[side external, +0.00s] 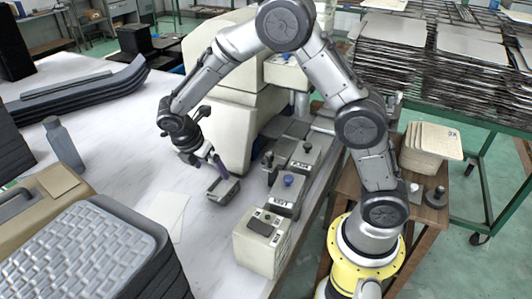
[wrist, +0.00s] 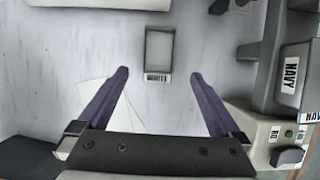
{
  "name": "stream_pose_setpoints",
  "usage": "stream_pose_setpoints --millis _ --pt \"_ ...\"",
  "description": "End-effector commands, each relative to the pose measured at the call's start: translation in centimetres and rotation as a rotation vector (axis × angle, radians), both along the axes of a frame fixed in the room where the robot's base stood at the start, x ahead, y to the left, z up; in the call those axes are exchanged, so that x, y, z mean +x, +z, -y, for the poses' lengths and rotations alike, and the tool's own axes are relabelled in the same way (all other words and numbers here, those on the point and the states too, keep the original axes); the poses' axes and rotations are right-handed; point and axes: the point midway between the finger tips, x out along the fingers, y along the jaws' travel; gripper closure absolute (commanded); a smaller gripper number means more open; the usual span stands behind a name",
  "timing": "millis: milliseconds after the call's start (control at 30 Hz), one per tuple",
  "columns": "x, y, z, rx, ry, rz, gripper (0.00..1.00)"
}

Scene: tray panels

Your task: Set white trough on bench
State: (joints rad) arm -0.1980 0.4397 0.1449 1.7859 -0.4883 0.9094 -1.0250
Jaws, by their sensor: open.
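A small rectangular open trough (side external: 222,192) sits on the pale bench top (side external: 120,150); in the side view its walls look grey. In the wrist view the trough (wrist: 149,47) lies just beyond my fingertips, roughly centred between them. A small label on its near wall is too blurred to read surely. My gripper (side external: 208,165) is open and empty, its purple fingers pointing down just behind the trough in the side view. The fingers also show spread apart in the wrist view (wrist: 160,73). I cannot tell how high they are above the bench.
A grey box labelled NAVY (wrist: 295,70) and a beige box (side external: 262,245) stand to the right. White paper (side external: 165,212) lies left of the trough. A grey bottle (side external: 63,145), a tan case (side external: 45,200) and stacked textured trays (side external: 100,250) are at the left.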

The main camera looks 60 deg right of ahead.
Motion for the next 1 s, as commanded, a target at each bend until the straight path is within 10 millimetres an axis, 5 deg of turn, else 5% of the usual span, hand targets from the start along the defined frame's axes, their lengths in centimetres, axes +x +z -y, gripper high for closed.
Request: stream_pose_setpoints --millis 167,500,800,1000 --pt "-2.4 4.5 0.6 0.059 -0.174 0.118 0.00" --pt "-12.8 13.8 1.5 0.300 -0.762 0.435 0.00" --pt "-22.1 16.2 0.8 0.556 -1.236 0.628 0.00" --pt "-25.1 16.0 0.2 0.665 -1.409 0.676 0.00"
